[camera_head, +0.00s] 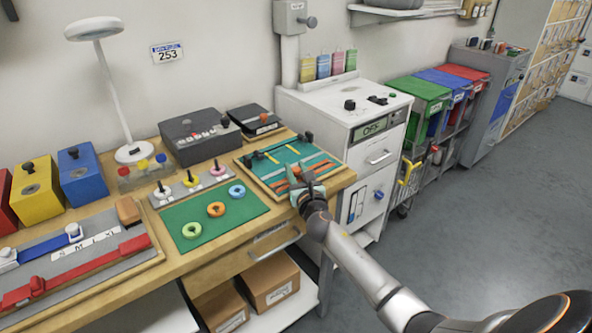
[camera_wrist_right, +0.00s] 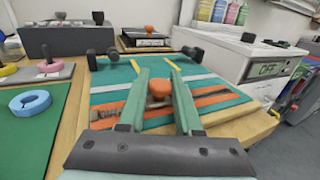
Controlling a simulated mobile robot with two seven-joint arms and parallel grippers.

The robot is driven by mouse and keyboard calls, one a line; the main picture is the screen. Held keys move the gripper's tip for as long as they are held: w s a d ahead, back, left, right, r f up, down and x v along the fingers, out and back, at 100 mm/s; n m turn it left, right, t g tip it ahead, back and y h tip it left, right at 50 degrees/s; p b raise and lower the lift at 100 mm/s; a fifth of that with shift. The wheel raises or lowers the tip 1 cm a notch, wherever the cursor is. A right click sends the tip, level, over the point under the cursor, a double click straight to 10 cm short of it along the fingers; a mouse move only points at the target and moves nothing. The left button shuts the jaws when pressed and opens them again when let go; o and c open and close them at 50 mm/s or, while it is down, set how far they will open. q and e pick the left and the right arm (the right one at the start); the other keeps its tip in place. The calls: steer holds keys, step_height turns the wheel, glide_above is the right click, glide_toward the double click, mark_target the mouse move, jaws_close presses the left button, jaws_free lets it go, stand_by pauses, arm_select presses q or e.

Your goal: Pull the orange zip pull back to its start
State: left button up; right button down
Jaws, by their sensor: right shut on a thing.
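The zip board (camera_head: 262,171) lies at the right end of the workbench, with a teal surface, grey and orange strips and short yellow strips. It fills the middle of the right wrist view (camera_wrist_right: 107,97). The orange zip pull (camera_wrist_right: 160,88) stands on the board as a rounded knob. My right gripper (camera_head: 303,180) reaches over the board's front edge. In the wrist view its two teal fingers (camera_wrist_right: 161,92) are shut on the zip pull, one on each side. The fingers hide the pull's lower part. My left gripper is not in view.
Black knobs (camera_wrist_right: 111,54) stand at the board's far edge. Left of it lies a green mat (camera_head: 240,208) with coloured rings, and a grey strip with pegs (camera_head: 190,182). A white cabinet (camera_head: 345,110) stands close on the right. The floor (camera_head: 480,190) beyond is clear.

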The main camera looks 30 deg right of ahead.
mark_target(281, 186)
stand_by(0.3)
steer(key=a, duration=0.2)
steer(key=a+p, duration=0.1)
steer(key=a, duration=0.1)
steer(key=shift+s+a, duration=0.2)
steer(key=shift+a, duration=0.35)
steer(key=c, duration=0.6)
jaws_free()
steer(key=shift+a, duration=0.1)
